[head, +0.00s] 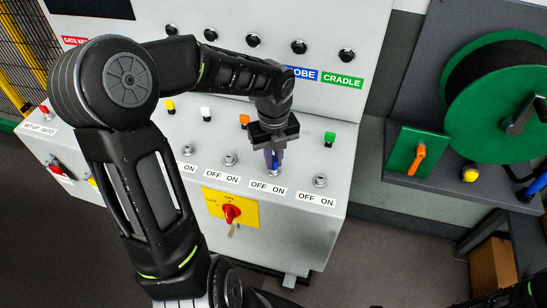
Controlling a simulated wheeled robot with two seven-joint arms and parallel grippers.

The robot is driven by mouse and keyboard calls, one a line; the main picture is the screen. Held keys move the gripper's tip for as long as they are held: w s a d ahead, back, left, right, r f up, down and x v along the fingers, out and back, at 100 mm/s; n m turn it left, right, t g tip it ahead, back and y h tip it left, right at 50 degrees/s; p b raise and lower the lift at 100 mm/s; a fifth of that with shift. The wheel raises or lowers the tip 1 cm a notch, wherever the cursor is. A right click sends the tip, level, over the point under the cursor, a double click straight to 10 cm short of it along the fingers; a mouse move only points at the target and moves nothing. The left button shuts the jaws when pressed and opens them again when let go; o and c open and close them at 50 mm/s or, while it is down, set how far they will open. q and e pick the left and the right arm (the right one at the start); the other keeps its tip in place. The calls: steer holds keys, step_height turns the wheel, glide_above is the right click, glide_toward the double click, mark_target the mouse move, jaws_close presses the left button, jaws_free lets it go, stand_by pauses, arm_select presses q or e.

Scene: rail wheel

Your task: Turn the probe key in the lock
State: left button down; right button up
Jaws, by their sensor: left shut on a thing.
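The blue probe key (274,162) stands upright at a round lock (272,173) on the sloped grey panel, above an OFF ON label (268,188). My left gripper (273,153) reaches down from above and is shut on the key, hiding much of it. The key's tip appears to be in or right at the lock; its turn angle cannot be made out. The blue PROBE label (305,74) on the upright panel is partly hidden by my left arm. My right gripper is not in view.
Other locks line the panel. A red rotary switch (231,212) is on the front. A green reel (500,95) stands at right.

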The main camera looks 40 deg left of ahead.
arm_select(q)
steer(key=m, duration=0.3)
steer(key=m, duration=0.3)
steer(key=shift+m, duration=0.3)
steer(key=shift+m, duration=0.3)
steer(key=c, duration=1.4)
jaws_free()
